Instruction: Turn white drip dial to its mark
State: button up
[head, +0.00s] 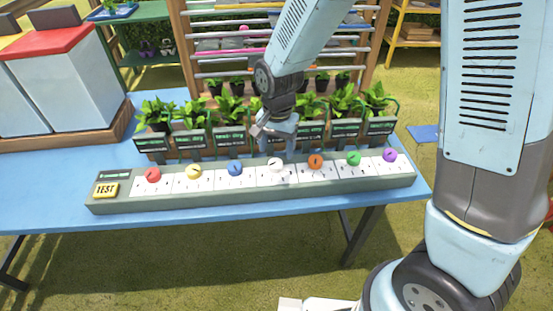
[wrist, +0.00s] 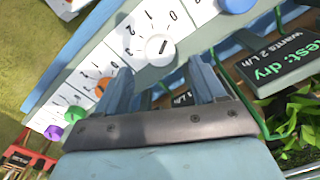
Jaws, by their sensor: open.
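The white drip dial (head: 276,164) is a small round knob near the middle of a long grey panel (head: 105,207) on the blue table. In the wrist view the white dial (wrist: 159,47) shows a dark pointer line, beside a white plate (wrist: 133,38) numbered 0 to 3. My gripper (head: 283,146) is just above and behind the dial in the head view. In the wrist view its two fingers (wrist: 160,74) are spread and empty, with the dial beyond their tips and roughly between them. I cannot tell any contact. The target mark is not clear.
A blue dial (head: 235,167) and an orange dial (head: 316,161) flank the white one. Potted plants with dark signs stand close behind the panel; one sign (wrist: 279,57) reads "wants 2 L/h" and "test: dry". A yellow TEST button (head: 105,190) is at the panel's left end.

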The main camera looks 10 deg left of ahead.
aim_at(276, 161)
jog(key=shift+a+f, duration=0.1)
jog(key=shift+f, duration=2.5)
jog(key=shift+c, duration=0.2)
jog(key=c, duration=1)
